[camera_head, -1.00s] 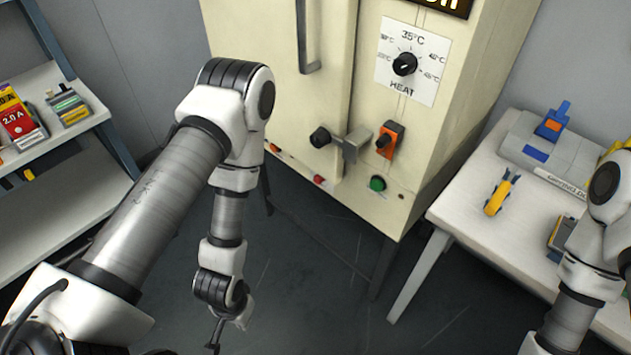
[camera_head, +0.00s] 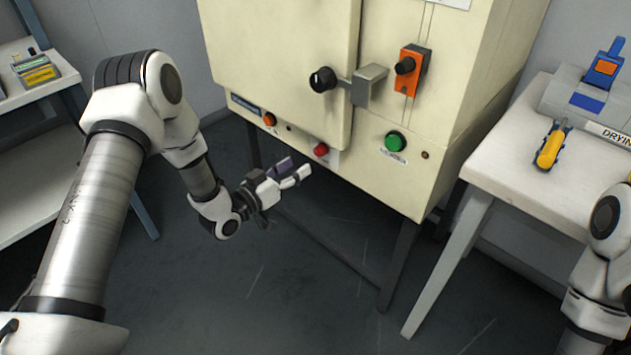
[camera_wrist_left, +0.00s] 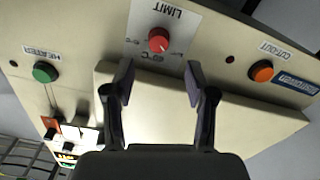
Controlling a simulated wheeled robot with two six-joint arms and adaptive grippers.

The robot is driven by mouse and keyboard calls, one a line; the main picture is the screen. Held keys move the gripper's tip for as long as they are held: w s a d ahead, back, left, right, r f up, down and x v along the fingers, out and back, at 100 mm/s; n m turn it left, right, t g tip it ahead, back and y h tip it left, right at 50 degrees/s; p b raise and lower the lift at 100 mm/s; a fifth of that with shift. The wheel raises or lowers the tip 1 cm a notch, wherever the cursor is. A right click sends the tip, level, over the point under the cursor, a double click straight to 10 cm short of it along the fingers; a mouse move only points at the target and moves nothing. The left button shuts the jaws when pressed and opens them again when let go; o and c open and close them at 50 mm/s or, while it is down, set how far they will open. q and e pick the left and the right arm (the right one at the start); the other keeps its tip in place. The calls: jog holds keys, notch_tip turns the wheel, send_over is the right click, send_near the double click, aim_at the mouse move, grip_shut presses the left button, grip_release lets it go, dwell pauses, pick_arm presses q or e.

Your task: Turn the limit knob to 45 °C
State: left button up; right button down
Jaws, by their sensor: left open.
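The limit knob is a red round knob (camera_wrist_left: 158,40) on a white plate marked LIMIT, upside down in the left wrist view. In the head view it is the small red knob (camera_head: 321,149) low on the cream oven's front. My left gripper (camera_head: 291,171) is open and empty, just below and left of the knob in the head view. In the left wrist view its two fingers (camera_wrist_left: 159,78) stand apart, with the knob beyond the gap between them. My right gripper is out of view; only part of that arm shows.
The cream oven (camera_head: 285,60) also has a green button (camera_head: 395,141), an orange cut-out button (camera_head: 269,119), a door latch (camera_head: 366,84) and an orange switch (camera_head: 411,70). A white table (camera_head: 505,165) stands at right, a shelf (camera_head: 40,105) at left. Floor below the oven is clear.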

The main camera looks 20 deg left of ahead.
aim_at(317, 152)
pick_arm(q)
jog(key=b+x, duration=0.1)
jog(key=x, duration=0.6)
jog(key=shift+w+d, duration=0.2)
jog(key=shift+w, duration=0.15)
jog(key=shift+r, duration=0.1)
grip_shut()
